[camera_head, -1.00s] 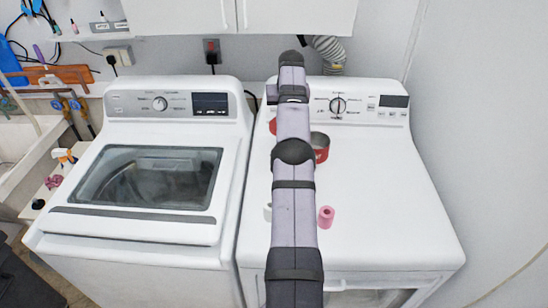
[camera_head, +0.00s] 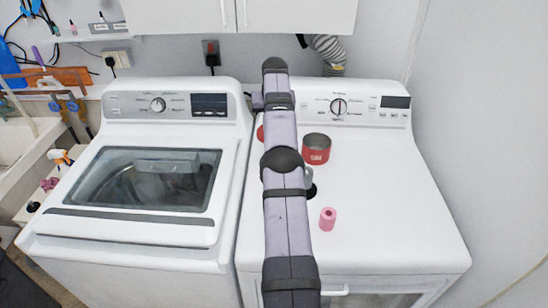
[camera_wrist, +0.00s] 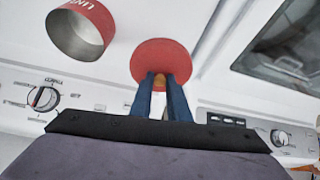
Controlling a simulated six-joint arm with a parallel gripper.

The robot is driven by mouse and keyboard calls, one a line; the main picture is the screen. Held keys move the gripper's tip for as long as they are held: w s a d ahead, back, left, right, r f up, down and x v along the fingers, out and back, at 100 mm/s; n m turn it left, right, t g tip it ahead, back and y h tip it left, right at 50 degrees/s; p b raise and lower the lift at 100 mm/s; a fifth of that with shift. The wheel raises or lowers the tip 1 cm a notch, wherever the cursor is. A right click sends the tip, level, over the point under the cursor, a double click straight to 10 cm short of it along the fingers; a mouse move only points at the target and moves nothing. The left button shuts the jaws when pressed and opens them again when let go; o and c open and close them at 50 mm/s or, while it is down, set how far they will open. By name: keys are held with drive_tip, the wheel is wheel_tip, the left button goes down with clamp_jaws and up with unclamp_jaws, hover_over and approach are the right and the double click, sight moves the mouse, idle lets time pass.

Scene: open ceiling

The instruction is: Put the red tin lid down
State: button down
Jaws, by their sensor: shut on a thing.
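The red tin lid (camera_wrist: 160,55) is a round red disc with a small tan knob in the wrist view. My gripper (camera_wrist: 160,84) is shut on that knob, with a blue finger on each side. In the head view only a sliver of the lid (camera_head: 260,133) shows left of my arm, near the left edge of the right-hand machine's top; my arm hides the gripper there. The open red tin (camera_head: 316,149) stands to the right of my arm, and it also shows in the wrist view (camera_wrist: 80,32), apart from the lid. I cannot tell whether the lid touches the surface.
A pink roll (camera_head: 328,219) stands toward the front of the white dryer top (camera_head: 390,190). A small grey and black thing (camera_head: 310,184) is partly hidden beside my arm. The washer (camera_head: 140,230) stands left across a gap. The dryer's right side is clear.

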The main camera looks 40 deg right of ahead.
drive_tip(key=shift+s+f, duration=0.2)
drive_tip(key=shift+f, duration=0.05)
drive_tip(key=shift+s+d+f+m, duration=0.1)
drive_tip(key=shift+f+m, duration=0.1)
drive_tip(key=shift+m, duration=0.5)
wheel_tip(320, 180, down, 5)
drive_tip(key=shift+f+p, duration=0.8)
drive_tip(key=shift+f, duration=1.65)
drive_tip(key=shift+d+f, duration=0.1)
drive_tip(key=shift+f, duration=0.1)
drive_tip(key=c, duration=1.7)
unclamp_jaws()
